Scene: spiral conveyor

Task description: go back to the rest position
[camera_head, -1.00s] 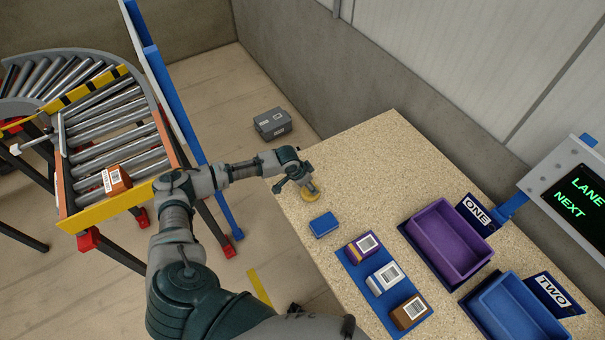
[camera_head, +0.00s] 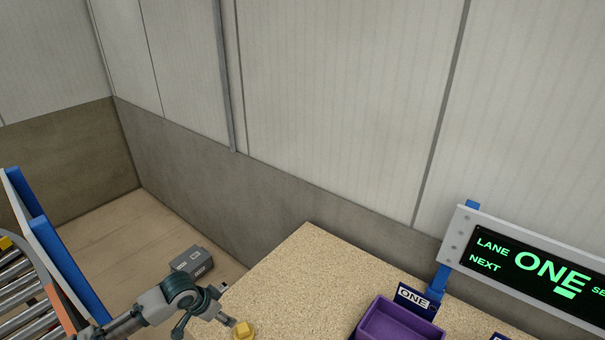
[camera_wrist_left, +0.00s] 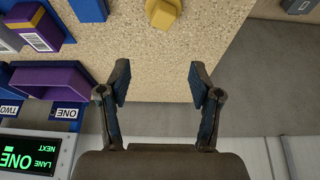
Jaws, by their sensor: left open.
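My left gripper (camera_head: 229,320) is at the bottom of the head view, over the table's left edge, close beside a yellow knob-like piece (camera_head: 243,330). In the left wrist view the two fingers of the left gripper (camera_wrist_left: 160,84) stand wide apart with nothing between them, over the speckled tabletop. The yellow piece (camera_wrist_left: 162,12) is beyond the fingertips there, at the top edge of the picture. My right gripper is in neither view.
The speckled table (camera_head: 300,270) has a purple bin (camera_head: 400,322) by a ONE plate. A lane screen (camera_head: 530,270) reads ONE. A grey box (camera_head: 190,262) lies on the floor. Roller conveyor (camera_head: 20,290) is at left. A purple labelled parcel (camera_wrist_left: 35,28) shows in the wrist view.

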